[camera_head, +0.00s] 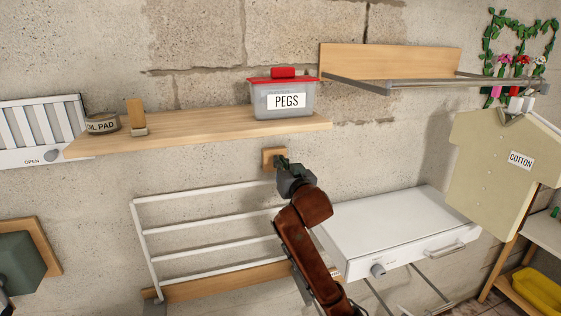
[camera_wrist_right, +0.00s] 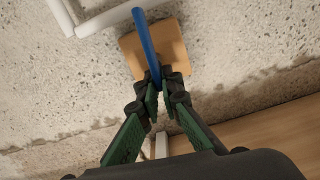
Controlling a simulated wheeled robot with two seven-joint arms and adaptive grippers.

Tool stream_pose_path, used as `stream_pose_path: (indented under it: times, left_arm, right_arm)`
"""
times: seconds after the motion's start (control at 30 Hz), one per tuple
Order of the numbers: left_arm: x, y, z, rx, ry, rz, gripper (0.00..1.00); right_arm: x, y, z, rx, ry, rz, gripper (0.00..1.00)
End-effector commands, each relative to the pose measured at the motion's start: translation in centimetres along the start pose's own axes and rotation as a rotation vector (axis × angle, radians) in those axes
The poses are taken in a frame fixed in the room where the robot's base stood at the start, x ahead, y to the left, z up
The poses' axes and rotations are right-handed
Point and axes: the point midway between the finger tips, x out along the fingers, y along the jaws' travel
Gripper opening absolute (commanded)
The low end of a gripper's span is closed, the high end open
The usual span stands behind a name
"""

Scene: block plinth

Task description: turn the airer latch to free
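The latch is a thin blue lever (camera_wrist_right: 147,42) on a square wooden block (camera_wrist_right: 181,50), seen in the right wrist view. In the head view the block (camera_head: 268,158) is on the wall, and my gripper hides the lever. My right gripper (camera_wrist_right: 161,84) has its fingertips close together around the lower end of the lever, in front of the block. In the head view my right gripper (camera_head: 283,164) is at the block's right side. The white airer rack (camera_head: 190,224) is upright against the wall below the block. My left gripper is not seen.
Above is a wooden shelf (camera_head: 200,132) with a PEGS box (camera_head: 283,101), a tin (camera_head: 102,123) and a brush (camera_head: 137,117). A white cabinet (camera_head: 395,228) juts out at right. A COTTON shirt (camera_head: 500,158) hangs from a rail (camera_head: 420,84). Wall left of the block is clear.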

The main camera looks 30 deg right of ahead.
Motion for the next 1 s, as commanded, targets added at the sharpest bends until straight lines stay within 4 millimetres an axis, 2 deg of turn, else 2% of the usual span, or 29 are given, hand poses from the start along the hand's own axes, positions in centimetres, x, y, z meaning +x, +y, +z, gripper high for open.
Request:
stream_pose_path:
  times: [1.0]
  left_arm:
    - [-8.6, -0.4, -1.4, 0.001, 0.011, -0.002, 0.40]
  right_arm:
    - [0.1, 1.2, 0.6, 0.926, -0.008, 0.001, 0.00]
